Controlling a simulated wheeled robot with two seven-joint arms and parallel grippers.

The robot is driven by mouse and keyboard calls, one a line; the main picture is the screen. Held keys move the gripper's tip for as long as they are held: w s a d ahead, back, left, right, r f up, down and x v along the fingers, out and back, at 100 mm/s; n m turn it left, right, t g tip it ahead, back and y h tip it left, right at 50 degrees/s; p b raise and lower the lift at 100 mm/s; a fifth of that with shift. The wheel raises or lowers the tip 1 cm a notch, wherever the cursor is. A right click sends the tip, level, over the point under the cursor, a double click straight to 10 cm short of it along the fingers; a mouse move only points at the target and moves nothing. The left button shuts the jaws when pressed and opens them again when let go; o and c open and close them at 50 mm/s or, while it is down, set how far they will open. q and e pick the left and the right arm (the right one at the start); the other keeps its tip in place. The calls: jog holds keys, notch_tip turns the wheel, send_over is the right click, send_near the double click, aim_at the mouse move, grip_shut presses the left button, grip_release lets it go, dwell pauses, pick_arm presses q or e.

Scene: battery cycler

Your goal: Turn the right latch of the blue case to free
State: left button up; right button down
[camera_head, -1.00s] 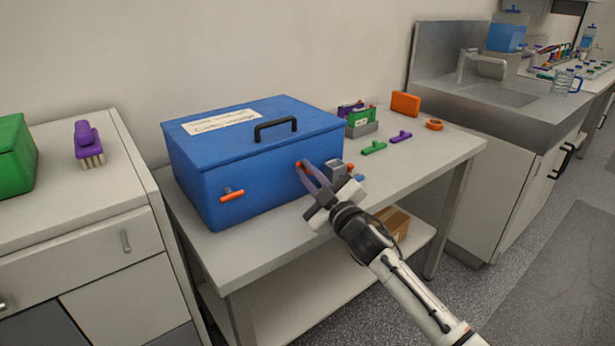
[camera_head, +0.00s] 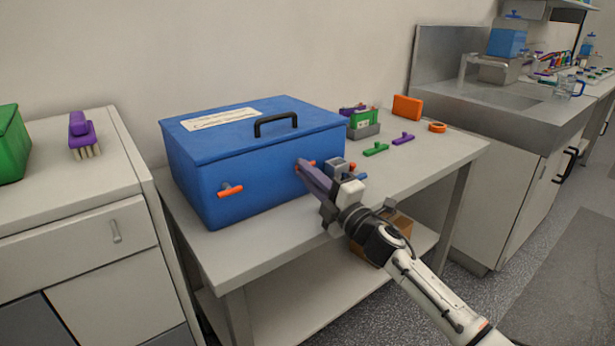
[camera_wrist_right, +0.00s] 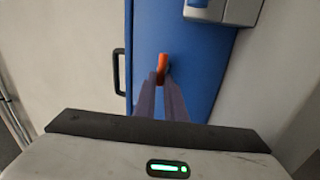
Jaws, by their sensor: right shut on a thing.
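The blue case (camera_head: 262,165) stands closed on the table, with a black handle (camera_head: 276,124) on its lid. Its right latch (camera_head: 312,163) is a small orange bar on the front face, partly hidden by my gripper in the head view. My right gripper (camera_head: 300,167) is shut on this latch. In the wrist view the orange latch (camera_wrist_right: 162,66) sits between the two finger tips (camera_wrist_right: 161,80), against the blue front. The left latch (camera_head: 230,190) is orange, lies roughly level and is untouched. My left gripper is not in view.
A grey device (camera_head: 338,168) stands beside the case, close to my right gripper. Green (camera_head: 376,149) and purple (camera_head: 403,139) pieces, an orange block (camera_head: 407,107) and an orange ring (camera_head: 437,127) lie at the table's right.

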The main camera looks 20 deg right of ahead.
jog(key=shift+d+n, duration=0.1)
jog(key=shift+n, duration=0.2)
dwell(0.4)
jog(key=c, duration=1.8)
grip_release()
jog(key=v, duration=1)
jog(key=shift+d+f, duration=0.1)
